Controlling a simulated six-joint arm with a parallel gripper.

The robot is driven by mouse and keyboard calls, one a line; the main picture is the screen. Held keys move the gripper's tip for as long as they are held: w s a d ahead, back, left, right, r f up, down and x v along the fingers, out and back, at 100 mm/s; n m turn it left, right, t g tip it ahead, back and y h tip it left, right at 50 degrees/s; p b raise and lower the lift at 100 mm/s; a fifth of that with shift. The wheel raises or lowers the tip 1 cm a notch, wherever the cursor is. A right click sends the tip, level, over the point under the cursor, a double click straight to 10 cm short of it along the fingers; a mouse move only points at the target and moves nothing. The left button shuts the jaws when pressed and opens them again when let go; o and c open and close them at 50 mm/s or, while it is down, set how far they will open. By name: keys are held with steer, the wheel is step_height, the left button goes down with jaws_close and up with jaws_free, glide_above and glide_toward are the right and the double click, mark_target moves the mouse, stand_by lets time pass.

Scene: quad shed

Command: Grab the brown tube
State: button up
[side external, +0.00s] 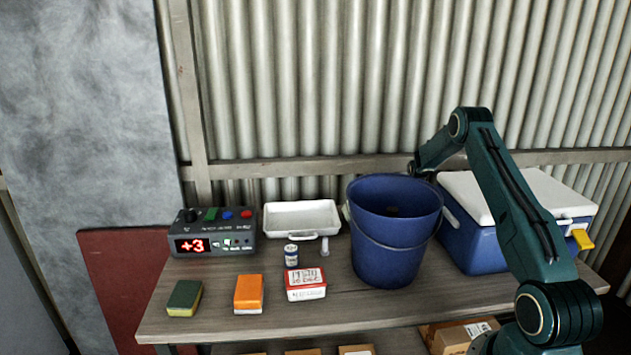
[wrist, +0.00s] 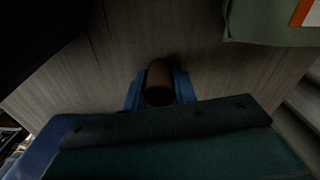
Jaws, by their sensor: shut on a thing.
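The brown tube (wrist: 159,76) shows in the wrist view as a short, dark brown cylinder between the two blue fingers of my gripper (wrist: 160,90). The fingers are shut on it, one at each side. The grey wooden top lies behind it; I cannot tell whether the tube touches it. In the side view my arm reaches over the cooler, and the gripper and tube are hidden behind the blue bucket (side external: 386,255).
The blue cooler (side external: 474,241) with a white lid stands right of the bucket. The bench's front left is partly clear.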

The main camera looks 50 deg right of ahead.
step_height(320, 180, up, 20)
stand_by(0.6)
steer(key=shift+f, duration=0.1)
stand_by(0.4)
